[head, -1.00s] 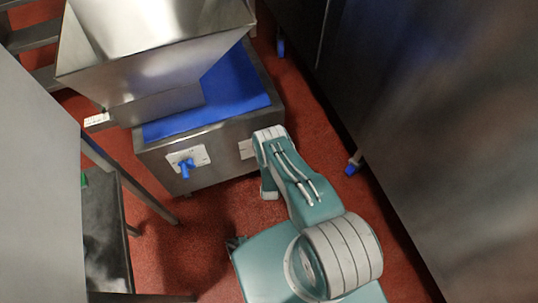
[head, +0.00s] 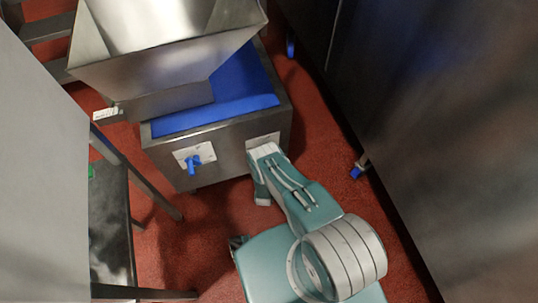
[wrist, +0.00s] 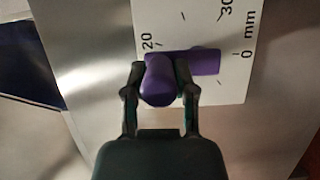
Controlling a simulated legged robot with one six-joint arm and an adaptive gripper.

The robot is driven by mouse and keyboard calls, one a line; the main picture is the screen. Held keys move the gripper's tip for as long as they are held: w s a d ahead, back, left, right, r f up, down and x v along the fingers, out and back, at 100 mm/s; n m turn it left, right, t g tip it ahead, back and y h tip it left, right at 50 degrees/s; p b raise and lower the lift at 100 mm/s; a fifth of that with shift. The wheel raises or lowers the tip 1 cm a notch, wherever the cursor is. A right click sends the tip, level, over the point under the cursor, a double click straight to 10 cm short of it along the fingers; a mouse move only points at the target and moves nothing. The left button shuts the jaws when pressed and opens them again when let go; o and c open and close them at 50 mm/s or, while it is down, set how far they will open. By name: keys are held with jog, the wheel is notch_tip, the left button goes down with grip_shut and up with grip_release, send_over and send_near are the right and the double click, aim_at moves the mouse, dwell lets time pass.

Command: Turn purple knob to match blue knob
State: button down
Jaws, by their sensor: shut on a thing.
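The purple knob (wrist: 160,80) is in the wrist view, on a white dial plate (wrist: 190,22) marked 0, 20 and 30 mm. My gripper (wrist: 160,88) has one finger on each side of the knob and is shut on it. The knob's other end points right, towards the 0 mark. The blue knob (head: 194,165) is in the head view, on a white plate at the left of the machine's front face; its scale is too small to read. In the head view my arm hides the purple knob.
The steel machine (head: 222,150) has a blue belt (head: 240,95) and a steel hopper (head: 165,60) above. A tall steel cabinet (head: 450,120) stands at the right. A dark table (head: 110,220) stands at the left. Red floor (head: 190,250) lies open between.

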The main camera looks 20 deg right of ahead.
jog(key=shift+s+f, duration=0.1)
jog(key=shift+f, duration=0.05)
dwell(0.3)
jog(key=c, duration=0.5)
grip_release()
jog(key=shift+c, duration=0.2)
jog(key=shift+o, duration=0.6)
jog(key=shift+a, duration=0.1)
jog(key=v, duration=0.7)
jog(key=shift+s, duration=0.1)
